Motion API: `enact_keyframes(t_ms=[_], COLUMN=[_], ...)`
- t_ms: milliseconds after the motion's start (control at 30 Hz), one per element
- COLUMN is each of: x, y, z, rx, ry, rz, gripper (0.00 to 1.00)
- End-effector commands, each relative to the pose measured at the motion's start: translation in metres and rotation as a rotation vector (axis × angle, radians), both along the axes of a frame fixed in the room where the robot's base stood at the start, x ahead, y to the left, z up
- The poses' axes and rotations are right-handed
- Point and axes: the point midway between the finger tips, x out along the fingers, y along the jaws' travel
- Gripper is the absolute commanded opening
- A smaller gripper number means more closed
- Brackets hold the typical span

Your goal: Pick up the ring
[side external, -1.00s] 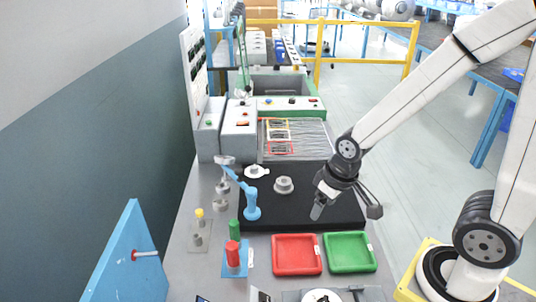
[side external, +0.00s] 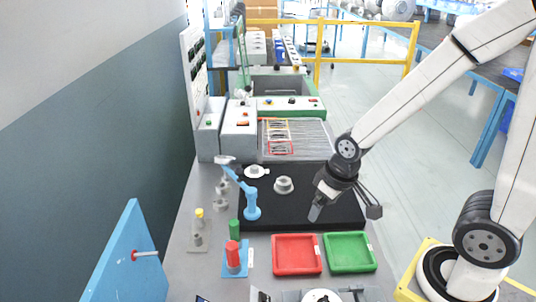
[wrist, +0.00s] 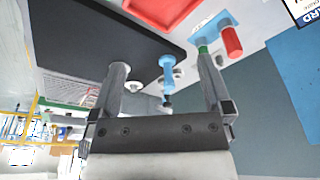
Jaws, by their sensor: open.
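A grey round stepped part with a raised centre, which looks like the ring (side external: 283,185), lies on the black mat (side external: 290,218). A flatter white round piece (side external: 257,172) lies at the mat's far left edge; I cannot tell for sure which is meant. My gripper (side external: 345,209) is open and empty above the right part of the mat, to the right of and nearer than the grey part. In the wrist view my two fingers (wrist: 160,66) are wide apart, and a grey round piece (wrist: 135,87) shows small beyond the left finger.
A red tray (side external: 297,254) and a green tray (side external: 349,251) lie in front of the mat. A red cylinder (side external: 233,254) and a green one (side external: 234,229) stand at the front left.

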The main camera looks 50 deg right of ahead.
Motion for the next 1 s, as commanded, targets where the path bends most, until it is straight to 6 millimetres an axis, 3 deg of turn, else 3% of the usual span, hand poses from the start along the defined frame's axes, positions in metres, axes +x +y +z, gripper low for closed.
enact_keyframes(t_ms=[267, 567, 1000], x=[0.001, 0.011, 0.057], y=[-0.001, 0.003, 0.006], z=[-0.012, -0.035, -0.062], rx=[0.091, 0.317, 0.727], ry=[0.08, 0.24, 0.414], rz=[-0.182, -0.576, -1.161], gripper=[1.0, 1.0, 1.0])
